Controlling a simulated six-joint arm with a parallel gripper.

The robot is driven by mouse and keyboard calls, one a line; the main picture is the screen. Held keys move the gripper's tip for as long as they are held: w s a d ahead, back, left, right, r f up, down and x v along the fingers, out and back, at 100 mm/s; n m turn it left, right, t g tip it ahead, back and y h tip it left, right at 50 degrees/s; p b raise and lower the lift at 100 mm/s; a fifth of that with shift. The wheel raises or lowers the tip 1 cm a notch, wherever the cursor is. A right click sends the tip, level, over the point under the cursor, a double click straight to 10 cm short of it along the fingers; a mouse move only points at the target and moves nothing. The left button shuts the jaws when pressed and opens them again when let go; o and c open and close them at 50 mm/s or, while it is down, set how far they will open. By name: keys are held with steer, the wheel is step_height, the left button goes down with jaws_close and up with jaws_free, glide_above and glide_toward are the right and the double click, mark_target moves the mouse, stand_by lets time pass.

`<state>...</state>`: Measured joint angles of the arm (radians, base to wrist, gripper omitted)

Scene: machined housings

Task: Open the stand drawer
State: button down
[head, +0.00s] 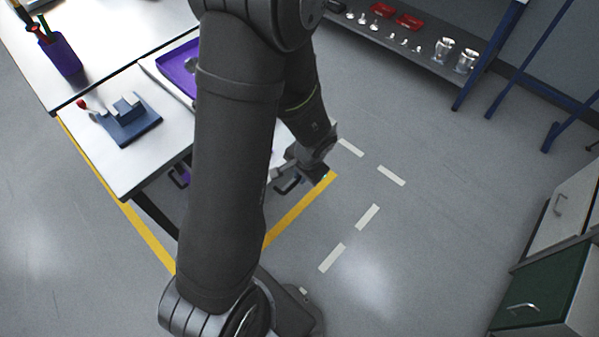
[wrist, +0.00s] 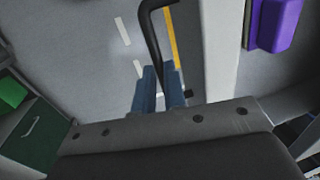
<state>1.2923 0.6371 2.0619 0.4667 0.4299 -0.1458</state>
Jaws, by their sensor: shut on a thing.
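My gripper (head: 318,172) is low beside the workbench in the head view, and my arm hides much of the bench's front. In the wrist view my gripper's blue fingers (wrist: 160,88) are shut on a dark bar handle (wrist: 151,38), which bends away at the top. The handle also shows beside the gripper in the head view (head: 288,186). Right of the handle in the wrist view is a long white panel (wrist: 221,50), seemingly the stand drawer's front. A purple object (wrist: 277,24) lies beyond it. How far the drawer is out is hard to tell.
The white workbench (head: 130,176) holds a blue fixture (head: 130,122), a purple cup (head: 62,54) and a purple tray (head: 180,68). A green drawer cabinet (head: 545,285) stands at right. A shelf (head: 400,50) with metal parts is at the back. Marked floor between is clear.

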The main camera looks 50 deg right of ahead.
steer(key=c, duration=1.5)
jaws_free()
steer(key=shift+r, duration=0.15)
steer(key=s+r, duration=0.3)
steer(key=r, duration=1.3)
steer(key=shift+s+r, duration=0.2)
steer(key=shift+r, duration=0.2)
steer(key=w+f, duration=0.1)
steer(key=f, duration=0.4)
steer(key=w+f, duration=0.1)
steer(key=f, duration=0.5)
steer(key=w+f, duration=0.1)
steer(key=f, duration=0.5)
steer(key=shift+w, duration=0.2)
steer(key=shift+r, duration=0.15)
steer(key=s+r, duration=0.3)
steer(key=r, duration=1.1)
steer(key=shift+r, duration=0.4)
